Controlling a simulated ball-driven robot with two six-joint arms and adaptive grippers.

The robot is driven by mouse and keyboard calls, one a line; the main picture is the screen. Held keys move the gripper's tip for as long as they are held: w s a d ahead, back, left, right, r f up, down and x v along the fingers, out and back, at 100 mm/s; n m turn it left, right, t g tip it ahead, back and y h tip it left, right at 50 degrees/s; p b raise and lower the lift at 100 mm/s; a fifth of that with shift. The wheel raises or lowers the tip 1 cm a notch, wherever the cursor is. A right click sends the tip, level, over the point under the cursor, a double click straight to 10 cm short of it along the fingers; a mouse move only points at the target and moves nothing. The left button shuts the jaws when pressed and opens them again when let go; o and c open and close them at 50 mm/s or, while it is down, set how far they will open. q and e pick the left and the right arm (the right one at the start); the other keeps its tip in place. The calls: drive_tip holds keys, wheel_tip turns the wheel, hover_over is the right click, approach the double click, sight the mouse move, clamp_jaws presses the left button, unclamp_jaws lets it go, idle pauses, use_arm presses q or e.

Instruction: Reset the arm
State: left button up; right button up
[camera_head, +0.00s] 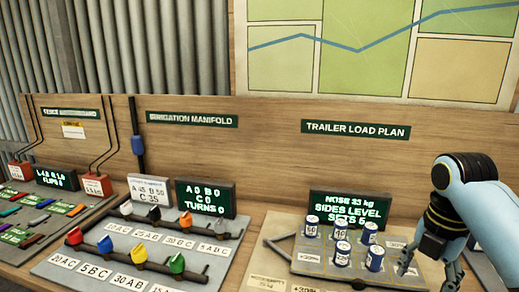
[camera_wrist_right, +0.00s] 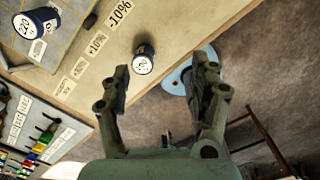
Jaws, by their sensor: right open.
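My right arm (camera_head: 483,205) comes in from the right in the head view, bent down at the wrist. Its gripper (camera_head: 428,272) hangs over the right end of the trailer load board, fingers pointing down. In the right wrist view the gripper (camera_wrist_right: 163,66) has its two fingers spread wide with nothing between the pads. A small blue and white canister (camera_wrist_right: 143,60) shows beyond the left finger, apart from it, near the board's edge. My left gripper is not in view.
Several blue numbered canisters (camera_head: 342,253) stand on the trailer load board (camera_head: 300,262). A display (camera_head: 343,208) reads "SIDES LEVEL". The irrigation manifold (camera_head: 148,262) with coloured valves is left of it. Floor (camera_wrist_right: 265,75) shows past the bench edge in the wrist view.

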drive_tip(key=s+a+r+m+t, duration=0.1)
drive_tip(key=s+a+m+t, duration=0.1)
drive_tip(key=s+m, duration=1)
drive_tip(key=s+a+r+m+t, duration=0.1)
drive_tip(key=s+m, duration=1.1)
wheel_tip(320, 180, down, 38)
drive_tip(key=s+d+g+b, duration=0.1)
drive_tip(key=s+d+b, duration=0.15)
drive_tip(key=b, duration=0.85)
use_arm(q)
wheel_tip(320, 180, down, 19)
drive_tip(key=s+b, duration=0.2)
drive_tip(key=b, duration=0.6)
use_arm(e)
drive_tip(key=s+f, duration=0.9)
drive_tip(key=f, duration=0.2)
drive_tip(key=s+d+f+g, duration=0.1)
drive_tip(key=s+f, duration=0.7)
drive_tip(key=f, duration=0.4)
drive_tip(key=shift+s+f+g+h, duration=0.2)
drive_tip(key=shift+s+g+h, duration=0.1)
drive_tip(key=shift+s, duration=0.05)
